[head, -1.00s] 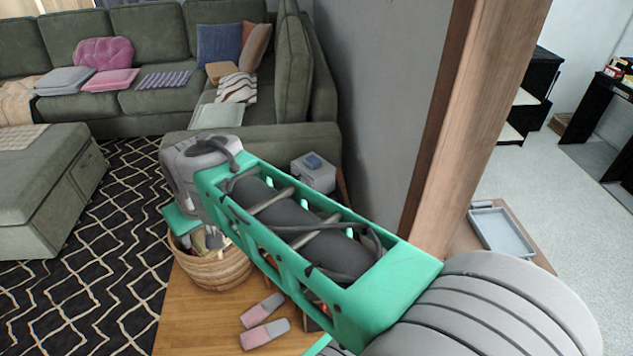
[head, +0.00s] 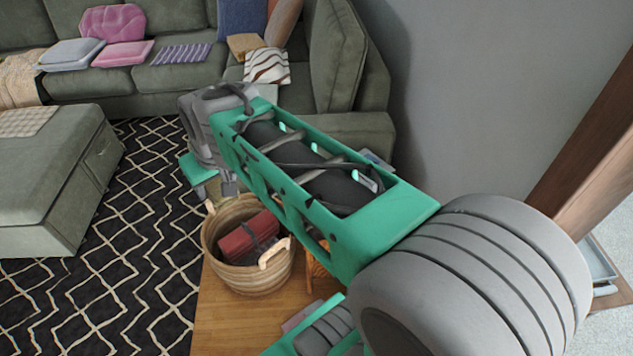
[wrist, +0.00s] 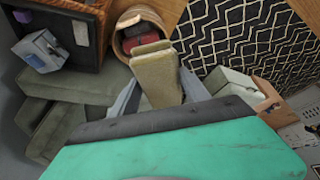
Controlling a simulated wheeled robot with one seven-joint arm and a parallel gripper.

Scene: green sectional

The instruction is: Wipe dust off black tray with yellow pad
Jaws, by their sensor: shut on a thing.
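My gripper (wrist: 157,84) is shut on the yellow pad (wrist: 155,72), a worn yellowish block that sticks out beyond the fingers in the wrist view. In the head view the gripper end of my arm hangs left of centre, above the rug side of the basket; the pad is not clear there. A tray (head: 600,262) with a pale grey surface shows partly at the right edge of the head view, behind the wooden post and far from my gripper. I cannot tell its rim colour or any dust on it.
A wicker basket (head: 222,250) with a red item stands on the wooden floor. A dark flat surface (wrist: 62,68) at the wrist view's upper left carries a grey box (wrist: 40,50). Green sofa (head: 345,70), ottoman (head: 50,190) and wooden post (head: 590,150) surround the space. Patterned rug is open.

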